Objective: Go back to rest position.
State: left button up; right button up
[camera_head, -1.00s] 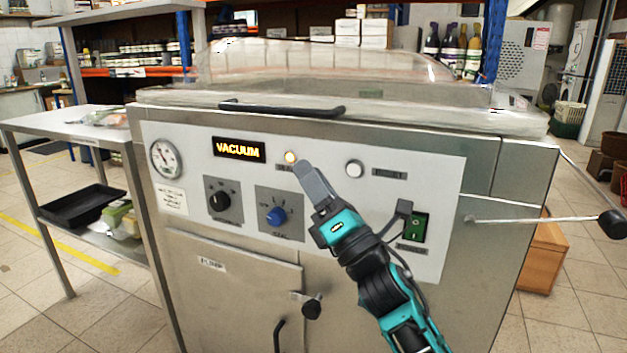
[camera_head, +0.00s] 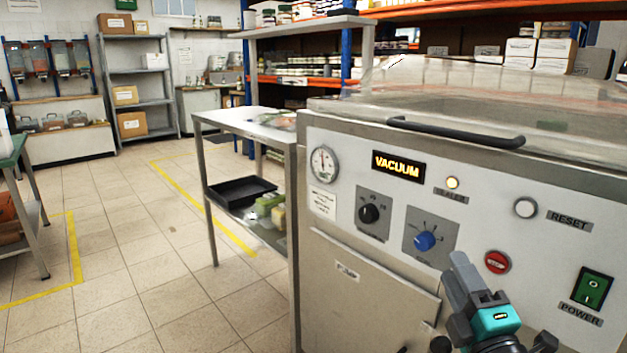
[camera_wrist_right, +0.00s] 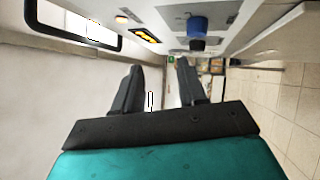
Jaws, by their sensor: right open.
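My right gripper (camera_head: 466,290) is low at the lower right of the head view, in front of the vacuum machine's control panel and below the blue knob (camera_head: 425,240) and the red button (camera_head: 497,262). In the right wrist view its two dark fingers (camera_wrist_right: 158,92) stand apart with nothing between them. The machine's display (camera_head: 398,166) reads VACUUM and a small lamp (camera_head: 452,183) beside it glows orange. The clear lid (camera_head: 480,95) is down over the machine. My left gripper is in no view.
A steel side table (camera_head: 245,122) stands left of the machine, with a black tray (camera_head: 235,192) on its lower shelf. Tiled floor (camera_head: 130,250) with yellow lines lies open to the left. A grey shelf rack (camera_head: 138,75) with boxes stands at the back.

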jog(key=s+a+f+m+g+y, duration=0.1)
jog(key=s+a+f+m+g, duration=0.4)
jog(key=s+f+m, duration=0.45)
jog(key=s+a+f+m+g+y, duration=0.1)
jog(key=s+a+f+m+g, duration=0.5)
jog(key=f, duration=0.7)
pick_arm(q)
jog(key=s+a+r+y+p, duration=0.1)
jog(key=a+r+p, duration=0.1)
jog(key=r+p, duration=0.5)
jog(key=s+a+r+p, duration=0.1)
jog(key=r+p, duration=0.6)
jog(key=p, duration=0.8)
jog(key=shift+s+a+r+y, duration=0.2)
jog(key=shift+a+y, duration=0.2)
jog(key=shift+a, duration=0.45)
pick_arm(e)
jog(key=s+d+r, duration=0.1)
jog(key=d+r, duration=0.1)
jog(key=r, duration=0.5)
jog(key=s+d+r+m+h, duration=0.1)
jog(key=d+r, duration=0.2)
jog(key=r, duration=0.4)
jog(key=shift+s, duration=0.4)
